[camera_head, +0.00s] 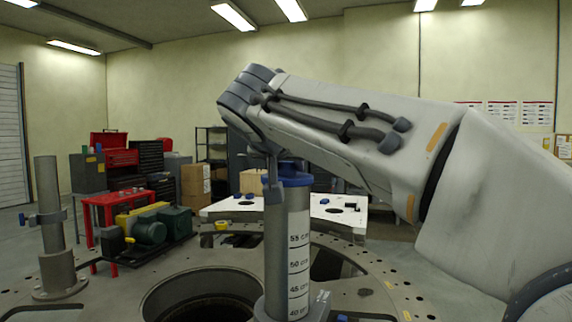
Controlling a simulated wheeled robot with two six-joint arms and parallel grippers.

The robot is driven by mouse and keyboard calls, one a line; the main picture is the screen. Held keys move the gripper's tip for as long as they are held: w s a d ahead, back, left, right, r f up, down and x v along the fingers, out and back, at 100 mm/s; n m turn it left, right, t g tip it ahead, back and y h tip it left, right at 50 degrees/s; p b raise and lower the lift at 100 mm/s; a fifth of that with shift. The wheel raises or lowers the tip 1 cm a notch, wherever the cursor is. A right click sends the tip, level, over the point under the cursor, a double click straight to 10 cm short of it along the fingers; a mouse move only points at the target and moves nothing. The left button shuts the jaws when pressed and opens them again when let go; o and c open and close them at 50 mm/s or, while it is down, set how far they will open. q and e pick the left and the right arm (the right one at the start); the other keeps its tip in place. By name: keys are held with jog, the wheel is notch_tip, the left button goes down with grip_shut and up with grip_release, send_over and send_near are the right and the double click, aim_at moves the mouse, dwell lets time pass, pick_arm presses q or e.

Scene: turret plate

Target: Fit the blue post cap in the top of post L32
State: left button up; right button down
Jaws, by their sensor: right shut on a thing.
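The blue post cap (293,181) is at the top of a grey metal post (283,245). The post carries a white height scale, with marks from 40 cm up to 55 cm, and no L32 label can be read. My right gripper (273,182) reaches in from the right and points down, shut on the cap. One finger shows at the cap's left side; the other is hidden. The cap's rim looks level with or just over the post's top; I cannot tell how deep it sits. My left gripper is not in view.
The post stands on a round turret plate (395,290) with a large dark opening (200,297). Another post (49,215) with a side clamp stands at the left. A white table (345,217) with small blue parts is behind. A red stand (105,205) and motors are at the left.

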jog(key=c, duration=0.7)
grip_release()
jog(key=shift+s, duration=0.1)
jog(key=v, duration=1.1)
